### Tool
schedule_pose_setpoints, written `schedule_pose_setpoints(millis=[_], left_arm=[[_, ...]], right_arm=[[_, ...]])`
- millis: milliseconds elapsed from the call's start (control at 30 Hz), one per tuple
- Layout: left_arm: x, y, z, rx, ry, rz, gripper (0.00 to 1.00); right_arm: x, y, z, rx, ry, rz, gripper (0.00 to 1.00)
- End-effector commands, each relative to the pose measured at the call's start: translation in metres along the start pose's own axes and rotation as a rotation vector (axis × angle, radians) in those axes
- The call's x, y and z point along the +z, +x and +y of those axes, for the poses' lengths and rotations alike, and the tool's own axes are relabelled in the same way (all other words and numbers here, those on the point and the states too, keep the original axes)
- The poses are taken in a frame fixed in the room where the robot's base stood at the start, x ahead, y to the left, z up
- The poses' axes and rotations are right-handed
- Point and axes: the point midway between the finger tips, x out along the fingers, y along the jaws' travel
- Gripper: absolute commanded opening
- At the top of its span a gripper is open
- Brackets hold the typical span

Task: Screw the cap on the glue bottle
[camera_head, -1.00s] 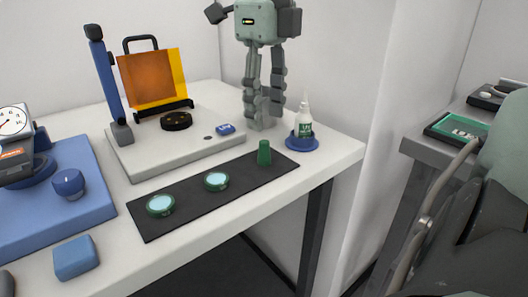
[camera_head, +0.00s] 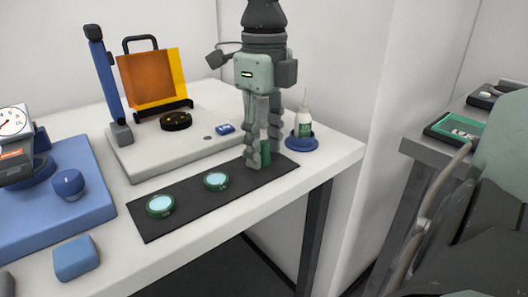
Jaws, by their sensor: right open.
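The glue bottle (camera_head: 304,122) is white with a green label and a thin pointed tip. It stands upright in a round blue holder (camera_head: 302,142) at the table's right end. The green cap (camera_head: 265,150) stands on the dark mat's far right end, partly hidden by my fingers. My right gripper (camera_head: 262,162) points down over the cap, open, with a finger to either side of it in the picture. I cannot tell whether a finger touches it. The bottle is just right of this gripper, apart from it. My left gripper is not in view.
The dark mat (camera_head: 190,216) also bears two green-rimmed discs (camera_head: 216,181). Behind it is a pale base (camera_head: 150,160) with an orange panel (camera_head: 152,78). A blue stand with a dial gauge (camera_head: 12,122) and a blue block (camera_head: 76,257) are at left.

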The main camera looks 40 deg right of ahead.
Motion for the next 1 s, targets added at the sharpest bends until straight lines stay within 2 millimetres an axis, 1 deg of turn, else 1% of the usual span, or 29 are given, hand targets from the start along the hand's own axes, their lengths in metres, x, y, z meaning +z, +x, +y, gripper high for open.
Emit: schedule_pose_setpoints(millis=[167,433,833,1000], left_arm=[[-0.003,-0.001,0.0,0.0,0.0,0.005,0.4],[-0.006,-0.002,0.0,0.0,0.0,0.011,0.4],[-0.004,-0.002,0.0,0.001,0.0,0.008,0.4],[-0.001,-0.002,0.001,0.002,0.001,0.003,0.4]], right_arm=[[0.0,0.0,0.0,0.0,0.0,0.0,0.43],[0.0,0.0,0.0,0.0,0.0,0.0,0.11],[0.0,-0.002,0.0,0.0,0.0,0.0,0.1],[0.001,-0.014,-0.001,-0.002,0.0,-0.002,0.1]])
